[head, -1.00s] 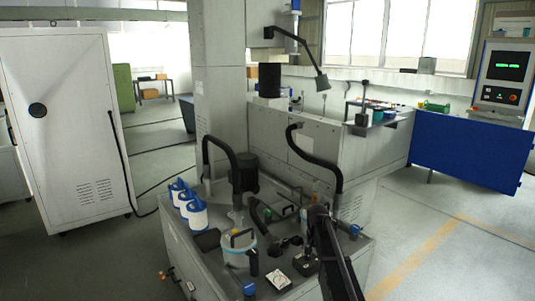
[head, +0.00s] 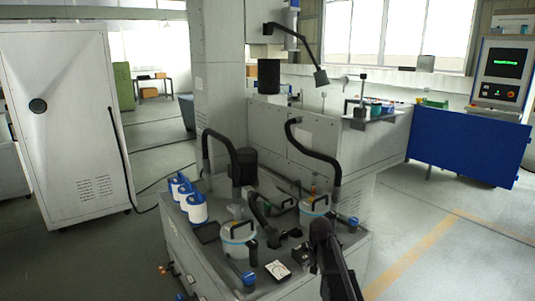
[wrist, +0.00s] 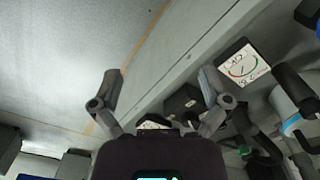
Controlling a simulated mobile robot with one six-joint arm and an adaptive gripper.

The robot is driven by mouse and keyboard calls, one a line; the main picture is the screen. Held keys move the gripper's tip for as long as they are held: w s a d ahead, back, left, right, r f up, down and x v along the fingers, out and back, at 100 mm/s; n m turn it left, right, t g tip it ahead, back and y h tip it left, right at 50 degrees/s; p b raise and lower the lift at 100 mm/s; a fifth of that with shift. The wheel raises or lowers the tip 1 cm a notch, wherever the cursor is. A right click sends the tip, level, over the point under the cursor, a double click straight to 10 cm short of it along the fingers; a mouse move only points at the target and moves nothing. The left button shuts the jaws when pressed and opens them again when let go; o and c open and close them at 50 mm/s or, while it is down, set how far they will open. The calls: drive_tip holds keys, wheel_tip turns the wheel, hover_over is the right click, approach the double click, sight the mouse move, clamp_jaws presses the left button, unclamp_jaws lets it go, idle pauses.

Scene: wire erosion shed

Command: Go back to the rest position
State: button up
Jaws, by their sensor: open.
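My gripper (wrist: 158,88) is open and empty in the wrist view, its two fingers spread wide with nothing between them. In the head view my dark arm reaches up from the bottom edge, in front of the right part of the machine's low deck (head: 205,262). A white square-faced dial gauge (head: 278,269) lies on the deck left of my arm; a square dial also shows right of my gripper in the wrist view (wrist: 243,63). A small dark block (head: 302,254) sits beside the gauge, close to my arm in the picture.
Two pale canisters with dark handles, a left one (head: 237,241) and a right one (head: 314,215), stand on the deck with black hoses above. Several white-and-blue bottles (head: 196,208) line its left edge. A blue cabinet (head: 460,147) is at right. Floor (head: 420,235) right of the machine is clear.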

drive_tip(key=s+f+n+b, duration=0.2)
drive_tip(key=s+f+b, duration=0.15)
drive_tip(key=s, duration=0.65)
drive_tip(key=s+f+n+b, duration=0.1)
drive_tip(key=s+f+b, duration=0.25)
drive_tip(key=s, duration=0.75)
wheel_tip(320, 180, up, 18)
drive_tip(key=p, duration=1.9)
drive_tip(key=shift+r, duration=0.2)
drive_tip(key=shift+w, duration=0.1)
idle(0.8)
